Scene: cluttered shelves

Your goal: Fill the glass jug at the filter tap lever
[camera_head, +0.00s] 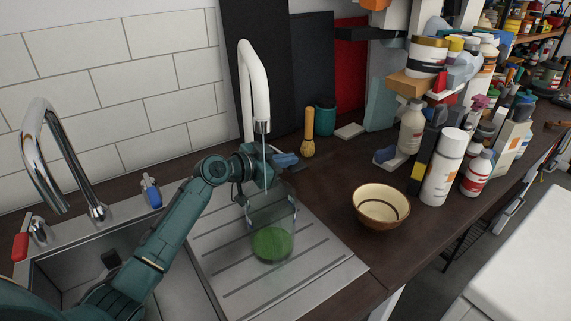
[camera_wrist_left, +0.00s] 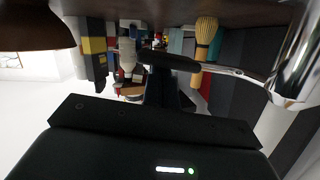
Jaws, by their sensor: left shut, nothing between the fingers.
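The white filter tap (camera_head: 255,85) arches over the ribbed metal drainer. A thin pale stream runs down from its spout towards the glass jug (camera_head: 285,217). The clear jug stands upright on the drainer under the spout, with green at its bottom. My left gripper (camera_head: 274,166) is shut and empty, beside the tap just below the spout and above the jug's rim. A blue piece (camera_head: 287,160) shows at its fingers; I cannot tell whether it is the lever or whether they touch. In the left wrist view the dark fingers (camera_wrist_left: 168,75) are close together. My right gripper is out of view.
A brown-rimmed bowl (camera_head: 381,211) stands right of the drainer. Bottles, including a white one (camera_head: 440,175), crowd the counter's right side. A bamboo whisk (camera_head: 308,135) stands behind. The drainer's right part is clear.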

